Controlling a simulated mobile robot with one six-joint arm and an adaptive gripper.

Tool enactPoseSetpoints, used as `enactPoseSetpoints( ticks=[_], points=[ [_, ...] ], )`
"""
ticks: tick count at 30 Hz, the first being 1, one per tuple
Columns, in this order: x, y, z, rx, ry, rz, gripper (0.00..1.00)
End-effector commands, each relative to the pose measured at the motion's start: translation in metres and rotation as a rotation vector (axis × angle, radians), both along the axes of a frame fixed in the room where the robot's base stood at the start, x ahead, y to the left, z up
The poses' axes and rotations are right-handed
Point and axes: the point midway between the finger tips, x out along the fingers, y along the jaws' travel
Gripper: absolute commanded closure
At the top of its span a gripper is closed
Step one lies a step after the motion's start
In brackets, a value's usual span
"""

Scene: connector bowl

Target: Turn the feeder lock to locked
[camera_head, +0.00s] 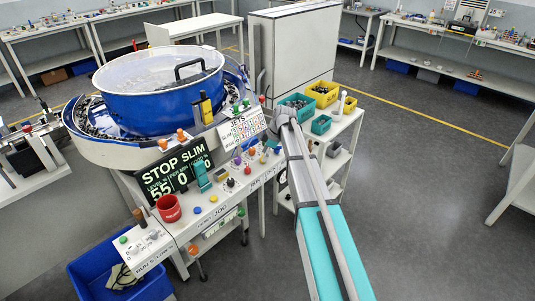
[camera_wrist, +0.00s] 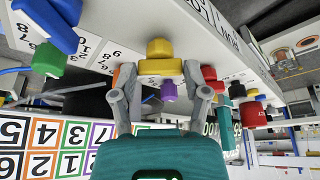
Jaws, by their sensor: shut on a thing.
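In the wrist view a yellow knob (camera_wrist: 160,66) stands on the white panel, with a rounded cap and a wider lower part. My gripper (camera_wrist: 161,77) has a finger on either side of this wider part and is shut on it. No readable label shows whether this is the feeder lock, and its locked or unlocked setting cannot be told. A purple knob (camera_wrist: 168,91) is close to the yellow one. In the head view my gripper (camera_head: 284,116) is at the right end of the control panel (camera_head: 222,203); its fingertips are too small to make out.
Red (camera_wrist: 210,81), green (camera_wrist: 47,59) and blue (camera_wrist: 48,24) controls crowd near my fingers. In the head view, the blue feeder bowl (camera_head: 150,95) and a STOP SLIM display (camera_head: 178,170) stand left. Teal (camera_head: 321,125) and yellow bins (camera_head: 345,104) sit right. The floor farther right is clear.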

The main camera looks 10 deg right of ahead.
Motion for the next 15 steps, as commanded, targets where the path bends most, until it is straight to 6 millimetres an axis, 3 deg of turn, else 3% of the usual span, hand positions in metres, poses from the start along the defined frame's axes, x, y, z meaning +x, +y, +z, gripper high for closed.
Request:
enactPoseSetpoints(
  ticks=[15],
  points=[
    [0.0003, 0.0073, 0.0012, 0.014, -0.006, -0.315, 0.88]
  ],
)
